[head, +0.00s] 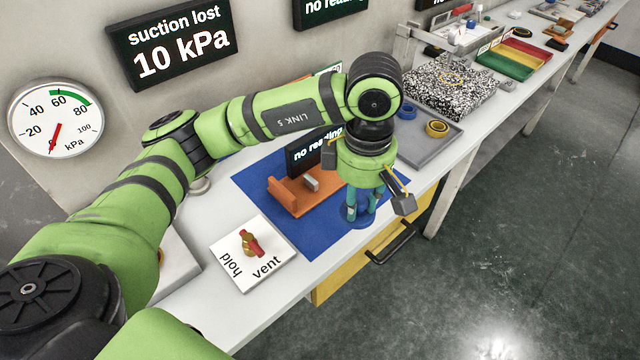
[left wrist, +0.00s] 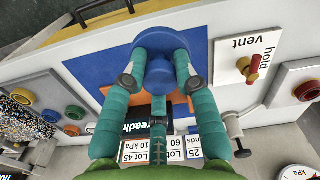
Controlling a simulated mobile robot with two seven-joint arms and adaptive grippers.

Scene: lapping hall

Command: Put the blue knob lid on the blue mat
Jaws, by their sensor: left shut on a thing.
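The blue knob lid (head: 354,216) is in the teal fingers of my left gripper (head: 360,205), low over the right part of the blue mat (head: 318,242). In the left wrist view the fingers of the left gripper (left wrist: 163,78) close around the lid (left wrist: 160,60), with the blue mat (left wrist: 98,72) behind it. I cannot tell whether the lid touches the mat or hangs just above it. The fingers hide part of the lid. My right gripper is not in view.
An orange bracket (head: 283,196) with a small grey block stands on the mat left of the gripper. A white hold/vent plate (head: 268,270) with a red-handled valve lies in front. A grey tray (head: 425,150) with blue and yellow rings lies beyond the mat.

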